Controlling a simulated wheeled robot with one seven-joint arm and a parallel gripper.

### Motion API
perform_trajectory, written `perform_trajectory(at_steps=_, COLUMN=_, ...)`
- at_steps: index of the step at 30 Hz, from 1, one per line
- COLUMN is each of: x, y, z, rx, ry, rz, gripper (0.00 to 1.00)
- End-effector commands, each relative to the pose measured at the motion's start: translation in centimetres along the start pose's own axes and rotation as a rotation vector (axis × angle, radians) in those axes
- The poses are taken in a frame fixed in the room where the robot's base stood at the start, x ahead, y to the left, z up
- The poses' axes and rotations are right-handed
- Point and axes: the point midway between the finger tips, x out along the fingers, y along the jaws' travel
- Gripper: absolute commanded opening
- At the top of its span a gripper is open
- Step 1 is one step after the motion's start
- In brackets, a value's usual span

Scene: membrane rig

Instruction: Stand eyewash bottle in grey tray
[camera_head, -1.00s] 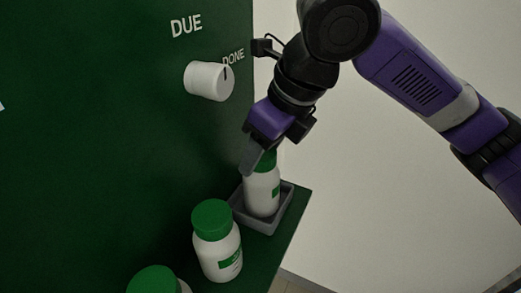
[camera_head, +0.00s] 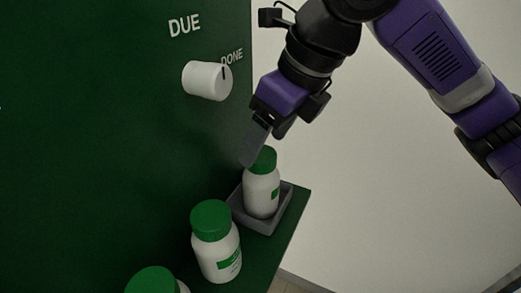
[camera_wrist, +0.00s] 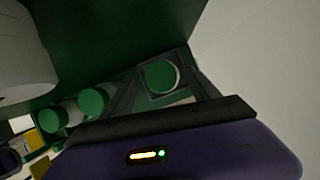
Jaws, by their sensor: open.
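A white bottle with a green cap (camera_head: 261,193) stands upright inside the grey tray (camera_head: 285,214) at the end of the green shelf. In the wrist view the green cap (camera_wrist: 160,75) shows from above, within the tray's rim (camera_wrist: 186,89). My gripper (camera_head: 262,143) is open and empty, above the bottle and apart from its body; one finger overlaps the cap's left edge in the head view.
Another green-capped white bottle (camera_head: 216,243) stands on the shelf in front of the tray, and a third (camera_head: 154,281) is cut off at the bottom edge. A white knob (camera_head: 207,81) projects from the green panel (camera_head: 100,130), its mark by DONE. Right of the shelf is open.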

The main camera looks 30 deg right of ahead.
Motion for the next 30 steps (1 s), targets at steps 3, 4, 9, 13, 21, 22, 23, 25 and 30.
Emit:
perform_trajectory(at_steps=3, x=-2.6, y=0.0, z=0.1, rx=-0.001, ry=-0.002, rz=-0.002, gripper=0.70)
perform_trajectory(at_steps=4, x=-3.2, y=0.0, z=0.1, rx=-0.001, ry=-0.003, rz=-0.002, gripper=0.70)
perform_trajectory(at_steps=9, x=-6.0, y=0.0, z=0.1, rx=0.001, ry=-0.002, rz=-0.001, gripper=0.70)
perform_trajectory(at_steps=13, x=-7.3, y=0.0, z=0.0, rx=0.001, ry=-0.001, rz=-0.001, gripper=0.70)
perform_trajectory(at_steps=21, x=-7.8, y=0.0, z=0.0, rx=0.000, ry=0.001, rz=0.001, gripper=0.70)
perform_trajectory(at_steps=22, x=-7.8, y=0.0, z=0.0, rx=0.000, ry=0.001, rz=0.000, gripper=0.70)
perform_trajectory(at_steps=23, x=-7.8, y=0.0, z=0.0, rx=0.000, ry=0.001, rz=0.000, gripper=0.70)
perform_trajectory(at_steps=25, x=-7.8, y=0.0, z=0.0, rx=0.000, ry=0.001, rz=0.000, gripper=0.70)
perform_trajectory(at_steps=30, x=-7.8, y=0.0, z=0.0, rx=0.000, ry=0.000, rz=0.000, gripper=0.70)
